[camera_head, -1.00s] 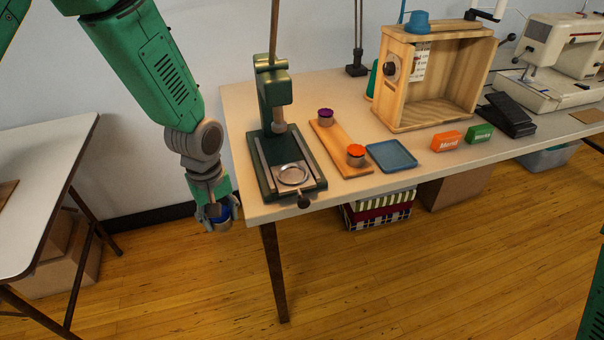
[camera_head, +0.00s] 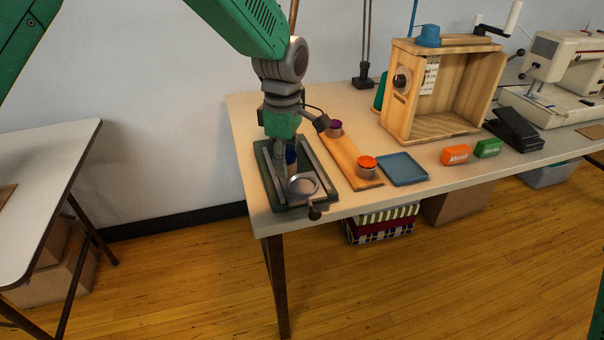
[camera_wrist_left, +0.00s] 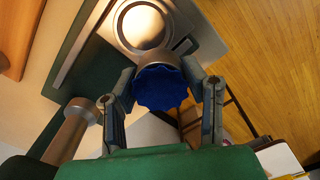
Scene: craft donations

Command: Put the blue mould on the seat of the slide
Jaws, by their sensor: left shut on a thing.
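My left gripper (camera_head: 289,152) is shut on the blue mould (camera_wrist_left: 160,88), which has a scalloped blue top and a metal body. In the head view only a small blue part of the mould (camera_head: 291,156) shows between the fingers. The gripper is over the green press base, just behind the slide's round silver seat (camera_head: 303,185). The seat is bare, and in the wrist view the seat (camera_wrist_left: 145,25) lies just beyond the mould, which overlaps its surround. I cannot tell the height gap. My arm hides most of the press's upright. The right gripper is out of view.
A wooden board (camera_head: 349,158) right of the press holds a purple-topped mould (camera_head: 334,127) and an orange-topped mould (camera_head: 367,165). A blue tray (camera_head: 402,169), a wooden box (camera_head: 436,123) and orange and green packs stand further right. The table's front edge is close to the press.

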